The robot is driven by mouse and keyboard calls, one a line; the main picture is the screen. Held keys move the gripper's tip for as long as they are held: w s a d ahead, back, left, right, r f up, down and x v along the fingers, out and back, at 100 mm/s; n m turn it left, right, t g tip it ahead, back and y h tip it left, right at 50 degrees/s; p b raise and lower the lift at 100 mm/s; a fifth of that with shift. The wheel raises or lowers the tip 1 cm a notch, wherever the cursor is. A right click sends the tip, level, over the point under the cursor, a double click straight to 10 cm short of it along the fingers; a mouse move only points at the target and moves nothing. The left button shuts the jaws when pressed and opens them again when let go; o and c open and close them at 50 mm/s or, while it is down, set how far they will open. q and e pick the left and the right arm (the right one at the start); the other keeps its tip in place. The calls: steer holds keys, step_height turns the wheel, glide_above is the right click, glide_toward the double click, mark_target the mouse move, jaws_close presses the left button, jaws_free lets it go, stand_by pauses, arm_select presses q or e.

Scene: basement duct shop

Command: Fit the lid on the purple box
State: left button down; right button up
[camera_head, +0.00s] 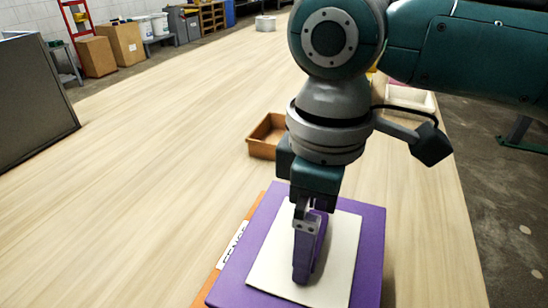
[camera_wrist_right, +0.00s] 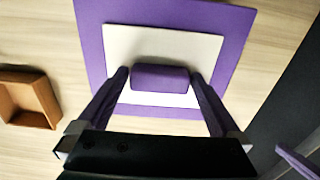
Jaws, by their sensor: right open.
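A flat purple square (camera_head: 372,240) lies on the near part of the table, with a cream panel (camera_head: 342,262) on top. Both show in the right wrist view as a purple square (camera_wrist_right: 90,30) and a cream panel (camera_wrist_right: 150,42). A purple block like a handle (camera_wrist_right: 160,77) stands on the panel. I cannot tell which of these parts are lid and which are box. My right gripper (camera_head: 304,268) points down over the panel. In its wrist view the open fingers (camera_wrist_right: 160,84) are on either side of the block. My left gripper is not in view.
An orange strip with a white lettered label (camera_head: 233,245) shows along the square's left edge. A brown open tray (camera_head: 262,148) stands beyond, and a white tray (camera_head: 410,98) farther right. A grey cabinet (camera_head: 35,95) is at left. The table's left middle is clear.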

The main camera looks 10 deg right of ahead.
step_height(320, 180, up, 13)
steer(key=p, duration=0.2)
steer(key=s+a+f+m+y, duration=0.1)
steer(key=s+f, duration=0.1)
steer(key=s+a+f+m+t+y, duration=0.1)
steer(key=s+a+f, duration=0.1)
steer(key=f, duration=0.1)
steer(key=s+a+f+y, duration=0.1)
steer(key=s+a+f, duration=0.1)
steer(key=s+f, duration=0.1)
steer(key=shift+a+m+t+y, duration=0.1)
steer(key=shift+m+t+y, duration=0.2)
steer(key=shift+m+y, duration=0.1)
steer(key=s+d+f+m, duration=0.1)
steer(key=s+d+m+t, duration=0.1)
steer(key=d, duration=0.1)
steer(key=s+d+f+m, duration=0.1)
steer(key=s+d+m, duration=0.1)
steer(key=shift+s+d+f+t+h, duration=0.1)
steer(key=shift+d+f+t+h, duration=0.1)
steer(key=shift+f+t+h, duration=0.15)
steer(key=s+d+m+h, duration=0.2)
steer(key=s+d, duration=0.3)
steer(key=d, duration=0.3)
steer(key=shift+f+m+h, duration=0.3)
steer(key=shift+f+h, duration=0.15)
steer(key=shift+r, duration=0.1)
